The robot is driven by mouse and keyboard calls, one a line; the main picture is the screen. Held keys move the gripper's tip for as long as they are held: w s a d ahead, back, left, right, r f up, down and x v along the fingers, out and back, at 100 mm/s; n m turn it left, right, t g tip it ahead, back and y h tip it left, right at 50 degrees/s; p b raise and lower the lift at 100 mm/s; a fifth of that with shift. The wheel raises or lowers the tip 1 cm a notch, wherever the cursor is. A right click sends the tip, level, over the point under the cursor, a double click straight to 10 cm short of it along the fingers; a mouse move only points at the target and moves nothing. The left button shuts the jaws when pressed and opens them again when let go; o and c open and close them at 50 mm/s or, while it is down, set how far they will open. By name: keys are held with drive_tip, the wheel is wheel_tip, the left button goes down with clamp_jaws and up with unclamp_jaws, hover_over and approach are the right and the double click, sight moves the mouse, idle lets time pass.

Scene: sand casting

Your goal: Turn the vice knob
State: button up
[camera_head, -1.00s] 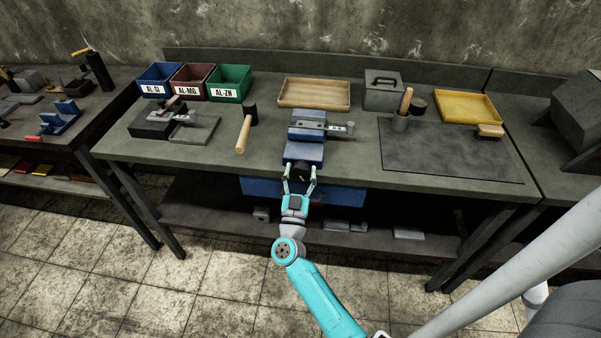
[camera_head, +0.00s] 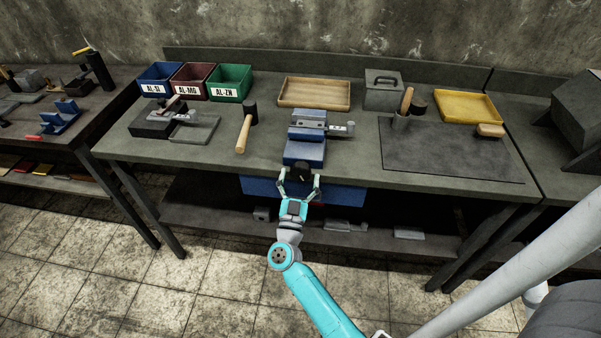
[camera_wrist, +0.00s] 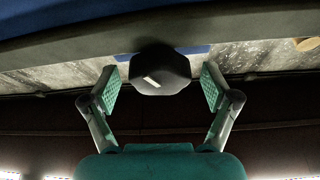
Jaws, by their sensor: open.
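The blue vice (camera_head: 304,149) stands at the front edge of the workbench and holds a grey metal piece (camera_head: 309,124) in its jaws. Its dark knob (camera_head: 299,171) sticks out at the front, below the blue body. In the wrist view the black knob (camera_wrist: 160,70), with a small white mark, sits between the two fingers, with a gap on each side. My gripper (camera_head: 299,180) is open and faces the knob from the front. The wrist view also shows its green finger pads (camera_wrist: 160,88) apart, touching nothing.
A mallet (camera_head: 245,132) lies left of the vice. Three labelled bins (camera_head: 228,84), a wooden tray (camera_head: 313,94), a grey box (camera_head: 383,92) and a yellow tray (camera_head: 467,108) stand at the back. A dark mat (camera_head: 450,160) lies to the right. A blue drawer (camera_head: 340,195) is under the bench top.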

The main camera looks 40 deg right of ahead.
drive_tip(key=v, duration=1)
drive_tip(key=shift+s, duration=0.15)
